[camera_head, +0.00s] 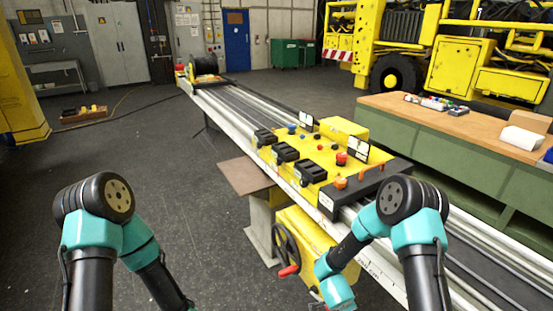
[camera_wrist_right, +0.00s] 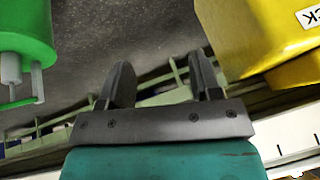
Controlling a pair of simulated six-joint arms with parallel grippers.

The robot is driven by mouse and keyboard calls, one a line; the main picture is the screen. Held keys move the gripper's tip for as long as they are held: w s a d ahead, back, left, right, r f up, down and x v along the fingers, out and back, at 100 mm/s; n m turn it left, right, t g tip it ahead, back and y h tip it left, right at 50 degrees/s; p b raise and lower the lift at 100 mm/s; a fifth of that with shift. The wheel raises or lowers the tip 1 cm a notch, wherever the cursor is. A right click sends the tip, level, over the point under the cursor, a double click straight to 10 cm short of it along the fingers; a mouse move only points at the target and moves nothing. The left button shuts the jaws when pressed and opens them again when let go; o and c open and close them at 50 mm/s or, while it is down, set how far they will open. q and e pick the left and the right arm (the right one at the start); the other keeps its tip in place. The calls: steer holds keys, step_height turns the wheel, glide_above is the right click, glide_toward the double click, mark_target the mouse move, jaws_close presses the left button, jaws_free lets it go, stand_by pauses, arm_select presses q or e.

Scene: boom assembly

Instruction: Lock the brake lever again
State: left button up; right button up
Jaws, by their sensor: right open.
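I cannot make out the brake lever for certain in either view. A yellow housing (camera_wrist_right: 270,40) with a partly cut-off, upside-down label ending in "CK" (camera_wrist_right: 310,17) fills the upper right of the right wrist view. A bright green part with grey pins (camera_wrist_right: 22,45) is at the upper left there; I cannot tell what it is. My right gripper (camera_wrist_right: 162,82) is open and empty, its two dark fingers apart between these parts, touching neither as far as I can see. My left gripper is outside the views.
A yellow control box (camera_head: 315,155) sits on the long rail boom (camera_head: 225,105). Below it is a black handwheel (camera_head: 283,245) with a red grip (camera_head: 289,271) beside a yellow housing (camera_head: 312,240). A green workbench (camera_head: 440,150) stands at the right.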

steer(key=s+a+n+g+y, duration=0.1)
steer(key=s+n+g+y, duration=0.2)
steer(key=s+n+y, duration=0.5)
steer(key=s+n, duration=0.4)
steer(key=s, duration=0.6)
steer(key=shift+a+g, duration=0.15)
steer(key=shift+g, duration=0.15)
